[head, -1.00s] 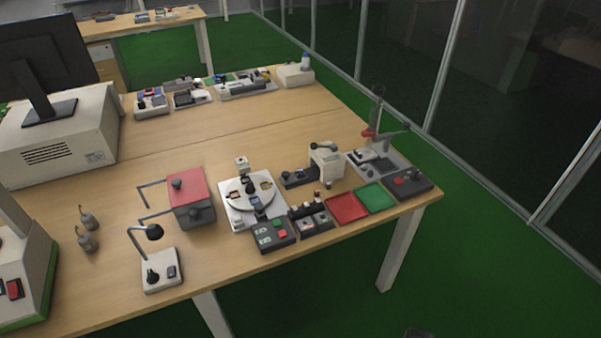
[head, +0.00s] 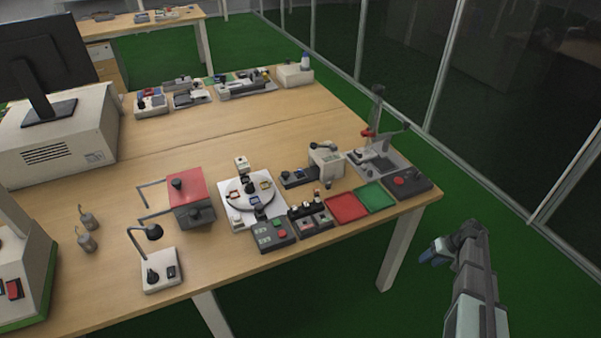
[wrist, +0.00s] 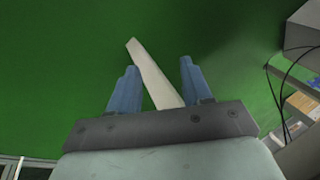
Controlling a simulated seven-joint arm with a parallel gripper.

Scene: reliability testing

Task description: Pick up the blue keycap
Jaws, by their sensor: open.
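I cannot make out the blue keycap for certain in either view. Small parts sit on the white turntable fixture (head: 232,210), including a small bluish piece (head: 258,212) at its front edge. A dark holder (head: 309,222) with several small pale-topped pieces stands to its right. My gripper (head: 434,252) hangs off the table's right end, low over the green floor, well apart from these fixtures. In the wrist view my gripper (wrist: 157,88) has its two blue fingers spread, with nothing held. A pale table leg (wrist: 152,75) shows behind them.
A red tray (head: 349,207) and a green tray (head: 376,197) lie near the table's right edge. A button box (head: 407,182), a lever press (head: 375,118) and a red-topped box (head: 188,186) stand around. Bare wood (head: 110,215) lies at the left.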

